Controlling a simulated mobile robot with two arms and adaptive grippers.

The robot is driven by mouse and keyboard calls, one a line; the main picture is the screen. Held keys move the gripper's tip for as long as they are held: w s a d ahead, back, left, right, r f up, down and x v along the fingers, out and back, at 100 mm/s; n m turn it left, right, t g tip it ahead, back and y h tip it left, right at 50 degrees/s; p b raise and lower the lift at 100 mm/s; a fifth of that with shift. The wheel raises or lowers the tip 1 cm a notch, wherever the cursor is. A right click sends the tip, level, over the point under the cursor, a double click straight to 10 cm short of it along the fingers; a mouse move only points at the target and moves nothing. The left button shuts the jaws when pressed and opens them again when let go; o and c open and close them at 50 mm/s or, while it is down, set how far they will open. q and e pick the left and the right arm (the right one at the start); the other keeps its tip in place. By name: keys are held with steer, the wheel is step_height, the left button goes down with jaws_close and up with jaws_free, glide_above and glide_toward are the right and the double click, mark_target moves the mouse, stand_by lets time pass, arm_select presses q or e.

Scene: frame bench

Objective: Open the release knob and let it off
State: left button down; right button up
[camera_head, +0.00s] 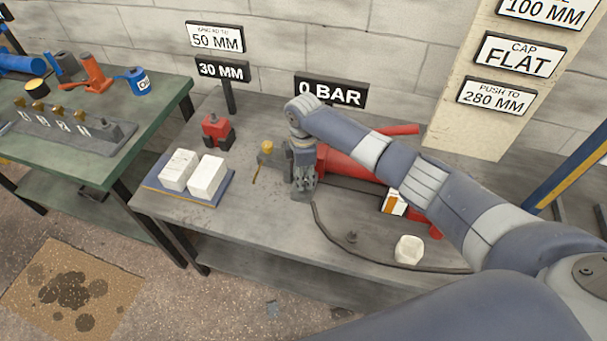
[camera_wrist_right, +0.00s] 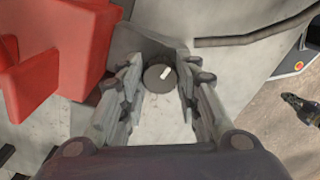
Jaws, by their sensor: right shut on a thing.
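The release knob (camera_wrist_right: 157,80) is a dark round knob with a white mark, seen between my right fingertips in the right wrist view. My right gripper (camera_head: 304,188) reaches down at the left end of the red pump (camera_head: 345,165) on the grey bench. In the right wrist view my right gripper (camera_wrist_right: 158,85) is shut on the knob, one finger on each side. In the head view the gripper hides the knob. The mark's zero position cannot be told. A dark jointed part at the wrist view's right edge may be my left gripper (camera_wrist_right: 302,110).
A "0 BAR" sign (camera_head: 331,92) stands behind the pump. White blocks (camera_head: 207,177) lie on a blue-edged plate at left, with a red-and-black item (camera_head: 217,131) behind. A dark hose (camera_head: 345,246) curves along the front, near a white piece (camera_head: 408,249). A green bench (camera_head: 155,92) stands left.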

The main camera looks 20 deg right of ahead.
stand_by(0.4)
steer(key=o, duration=1.1)
steer(key=shift+c, duration=0.2)
steer(key=shift+r, duration=0.2)
step_height(320, 180, up, 12)
steer(key=shift+f, duration=0.15)
steer(key=shift+f, duration=0.1)
